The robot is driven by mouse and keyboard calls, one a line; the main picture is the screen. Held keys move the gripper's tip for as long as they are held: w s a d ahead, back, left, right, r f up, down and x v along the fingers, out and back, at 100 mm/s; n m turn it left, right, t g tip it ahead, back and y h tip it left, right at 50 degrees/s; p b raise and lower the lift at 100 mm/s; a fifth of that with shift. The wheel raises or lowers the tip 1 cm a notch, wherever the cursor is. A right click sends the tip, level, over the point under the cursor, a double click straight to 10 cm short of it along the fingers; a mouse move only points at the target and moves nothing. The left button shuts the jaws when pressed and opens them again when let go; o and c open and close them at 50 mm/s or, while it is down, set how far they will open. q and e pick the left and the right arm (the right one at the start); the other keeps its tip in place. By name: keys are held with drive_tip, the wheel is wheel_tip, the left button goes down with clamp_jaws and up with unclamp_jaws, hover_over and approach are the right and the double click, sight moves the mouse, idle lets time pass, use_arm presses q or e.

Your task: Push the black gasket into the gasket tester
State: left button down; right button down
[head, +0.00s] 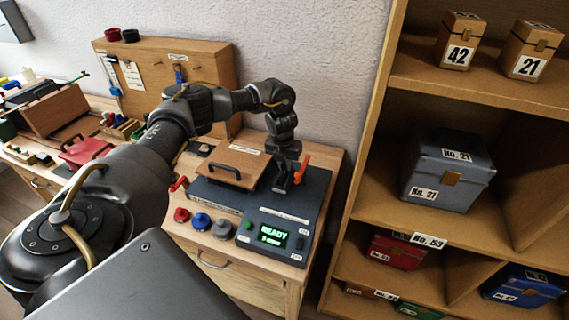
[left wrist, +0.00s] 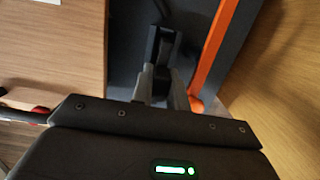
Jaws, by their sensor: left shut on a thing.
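The gasket tester (head: 305,207) is a dark blue-grey box on a wooden cabinet, with a green lit screen reading READY. An orange lever (head: 301,169) stands on its right part and shows large in the left wrist view (left wrist: 215,50). My left gripper (head: 284,188) points down over the tester, just left of the lever. It is shut on a small dark thing, which I take as the black gasket (left wrist: 160,45); the fingers hide most of it. I cannot tell whether it touches the tester. My right gripper is not in view.
A wooden lid with a handle (head: 231,166) lies left of my gripper. Red (head: 181,215) and blue (head: 201,221) round pieces stand in front of the tester, with a greyish one (head: 222,228) beside them. A shelf (head: 362,200) with numbered boxes closes off the right.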

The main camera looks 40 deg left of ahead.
use_arm(q)
drive_tip(key=shift+f+b, duration=0.3)
drive_tip(key=shift+f, duration=0.3)
idle(0.3)
drive_tip(key=c, duration=1.3)
unclamp_jaws()
drive_tip(key=shift+o, duration=0.5)
drive_tip(key=shift+o, duration=0.7)
drive_tip(key=shift+r+p, duration=3.15)
drive_tip(key=shift+r, duration=0.65)
